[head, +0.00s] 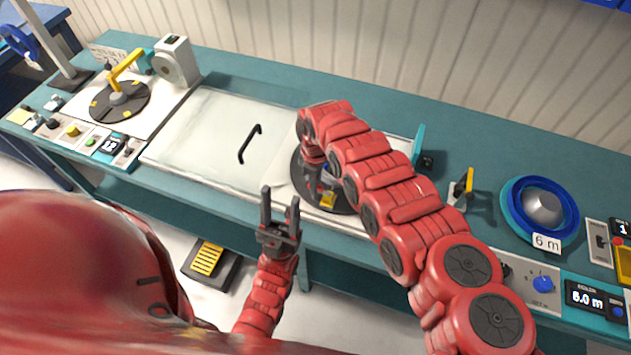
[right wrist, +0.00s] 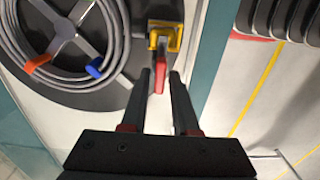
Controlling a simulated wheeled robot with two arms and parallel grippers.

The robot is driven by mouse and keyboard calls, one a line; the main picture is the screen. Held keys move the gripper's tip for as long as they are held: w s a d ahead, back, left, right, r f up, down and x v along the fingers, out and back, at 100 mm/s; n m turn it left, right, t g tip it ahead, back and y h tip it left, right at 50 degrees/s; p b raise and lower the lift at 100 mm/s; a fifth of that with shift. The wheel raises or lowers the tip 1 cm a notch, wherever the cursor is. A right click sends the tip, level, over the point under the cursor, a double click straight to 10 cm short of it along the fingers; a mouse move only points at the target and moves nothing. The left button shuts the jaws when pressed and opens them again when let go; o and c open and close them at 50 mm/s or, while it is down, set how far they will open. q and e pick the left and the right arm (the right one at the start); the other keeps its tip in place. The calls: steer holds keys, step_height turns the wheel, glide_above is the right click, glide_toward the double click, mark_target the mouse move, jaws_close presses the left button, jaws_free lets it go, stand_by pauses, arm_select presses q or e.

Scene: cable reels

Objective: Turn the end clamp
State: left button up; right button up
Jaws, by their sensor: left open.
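The end clamp (right wrist: 172,37) is a yellow block with a red lever (right wrist: 160,77), at the edge of a dark reel disc (right wrist: 95,88) in the right wrist view. My right gripper (right wrist: 160,82) is open, with its fingertips on either side of the lever and a gap visible around it. In the head view the clamp's yellow part (head: 328,200) shows beside my right gripper (head: 316,188), with my right arm hiding much of the disc. My left gripper (head: 280,194) is open and empty in front of the bench edge.
A grey cable coil (right wrist: 24,50) with orange and blue ties lies on the disc. A pale panel with a black handle (head: 250,144) lies left of it. A second turntable (head: 105,105) stands far left. A yellow-handled tool (head: 462,188) and blue reel (head: 513,207) are at right.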

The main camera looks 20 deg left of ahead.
jaws_close()
